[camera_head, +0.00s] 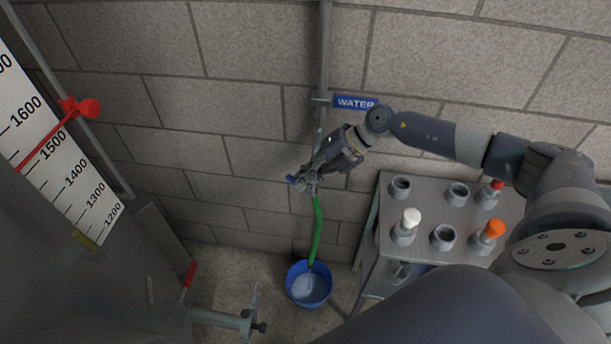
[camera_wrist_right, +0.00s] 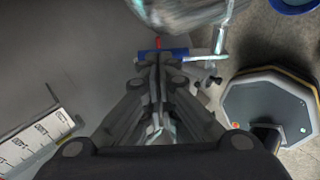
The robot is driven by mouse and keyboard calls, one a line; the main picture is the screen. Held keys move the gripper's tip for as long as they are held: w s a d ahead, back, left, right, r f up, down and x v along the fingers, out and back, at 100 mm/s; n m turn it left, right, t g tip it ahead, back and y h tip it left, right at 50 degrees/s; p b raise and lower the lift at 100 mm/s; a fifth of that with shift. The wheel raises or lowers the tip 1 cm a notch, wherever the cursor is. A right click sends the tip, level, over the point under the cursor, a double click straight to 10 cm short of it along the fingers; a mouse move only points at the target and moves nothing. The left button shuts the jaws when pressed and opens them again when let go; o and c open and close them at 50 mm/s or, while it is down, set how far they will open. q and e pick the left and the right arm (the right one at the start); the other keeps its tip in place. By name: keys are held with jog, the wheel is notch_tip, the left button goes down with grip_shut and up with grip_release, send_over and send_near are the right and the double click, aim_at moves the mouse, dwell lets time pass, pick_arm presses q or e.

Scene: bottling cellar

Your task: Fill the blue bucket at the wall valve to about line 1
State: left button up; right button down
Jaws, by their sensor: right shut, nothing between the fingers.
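The blue bucket (camera_head: 291,288) stands on the floor at the wall, with pale water-like contents inside; no level lines are readable. Its edge shows in the right wrist view (camera_wrist_right: 293,5). A green hose (camera_head: 318,230) hangs from the wall valve and ends at the bucket. The valve's blue handle (camera_head: 292,179) sticks out to the left beside my right gripper (camera_head: 307,180); it also shows behind the fingertips in the right wrist view (camera_wrist_right: 178,53). My right gripper is shut and empty, covering much of the valve. I cannot tell whether it touches the handle. My left gripper is not in view.
A blue WATER sign (camera_head: 355,102) is beside the vertical wall pipe (camera_head: 325,50). A metal rack (camera_head: 420,258) with several cups and plugs stands right of the bucket. A tank with a scale (camera_head: 75,165) and a red-handled outlet (camera_head: 190,273) is at left.

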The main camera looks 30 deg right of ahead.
aim_at(290, 181)
jog(key=h+p, duration=0.1)
jog(key=p, duration=0.1)
jog(key=w+a+g+h+p, duration=0.1)
jog(key=p, duration=0.1)
jog(key=a+g+h+p, duration=0.1)
jog(key=p, duration=0.2)
jog(key=shift+w+a+f+m+h, duration=0.2)
jog(key=shift+w+f+m+h, duration=0.1)
jog(key=shift+f, duration=0.05)
jog(key=shift+w+a+f+g+h, duration=0.25)
jog(key=shift+a+f+g+h, duration=0.1)
jog(key=shift+f+g+h, duration=0.2)
jog(key=shift+w+a+f+g+h, duration=0.25)
jog(key=shift+a+f+g+h, duration=0.05)
jog(key=shift+f+g+h, duration=0.4)
jog(key=shift+a+f+b, duration=0.1)
jog(key=shift+f+b, duration=0.1)
jog(key=shift+b, duration=0.3)
jog(key=shift+w, duration=0.1)
